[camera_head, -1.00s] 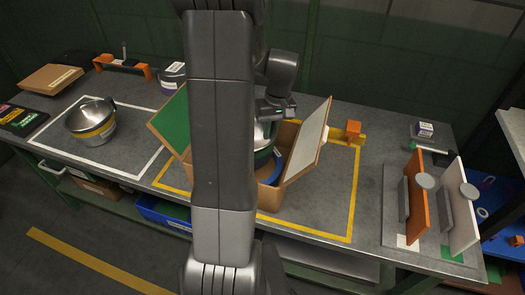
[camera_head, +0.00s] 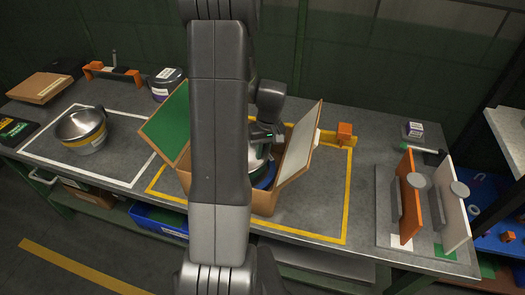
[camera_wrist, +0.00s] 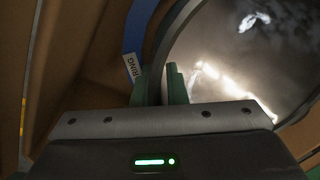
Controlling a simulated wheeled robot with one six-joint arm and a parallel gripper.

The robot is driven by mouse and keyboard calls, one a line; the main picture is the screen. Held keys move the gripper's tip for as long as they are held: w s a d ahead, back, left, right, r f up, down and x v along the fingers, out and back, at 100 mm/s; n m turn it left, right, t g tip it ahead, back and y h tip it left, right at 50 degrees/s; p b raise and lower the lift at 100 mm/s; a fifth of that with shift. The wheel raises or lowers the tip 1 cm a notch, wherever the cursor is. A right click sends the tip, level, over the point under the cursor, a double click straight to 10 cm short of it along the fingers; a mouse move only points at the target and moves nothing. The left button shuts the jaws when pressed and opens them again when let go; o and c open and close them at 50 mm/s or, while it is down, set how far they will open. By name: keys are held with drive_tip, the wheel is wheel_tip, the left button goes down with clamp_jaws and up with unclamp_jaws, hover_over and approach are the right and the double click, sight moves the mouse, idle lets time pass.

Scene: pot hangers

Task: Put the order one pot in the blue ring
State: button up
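A steel pot (camera_head: 257,158) is in the open cardboard box (camera_head: 264,204), partly hidden behind my arm. My gripper (camera_head: 266,137) is over the box at the pot's rim. In the wrist view its green fingertips (camera_wrist: 160,86) stand on both sides of the rim of the shiny pot (camera_wrist: 225,60). The blue ring (camera_head: 267,178) lies low in the box, under or around the pot; I cannot tell how the pot is seated. A blue part with a "RING" label (camera_wrist: 131,66) shows beside the pot. Another steel pot (camera_head: 82,130) with a yellow band stands at the left.
The box's green flap (camera_head: 165,124) and white flap (camera_head: 300,145) stand open on both sides. An orange-and-yellow fixture (camera_head: 344,133) is behind the box. Upright orange and white panels (camera_head: 408,205) stand at the right.

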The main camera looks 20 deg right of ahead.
drive_tip(key=o, duration=0.4)
drive_tip(key=shift+r, duration=0.1)
wheel_tip(320, 180, up, 12)
drive_tip(key=d, duration=0.1)
drive_tip(key=shift+d, duration=0.35)
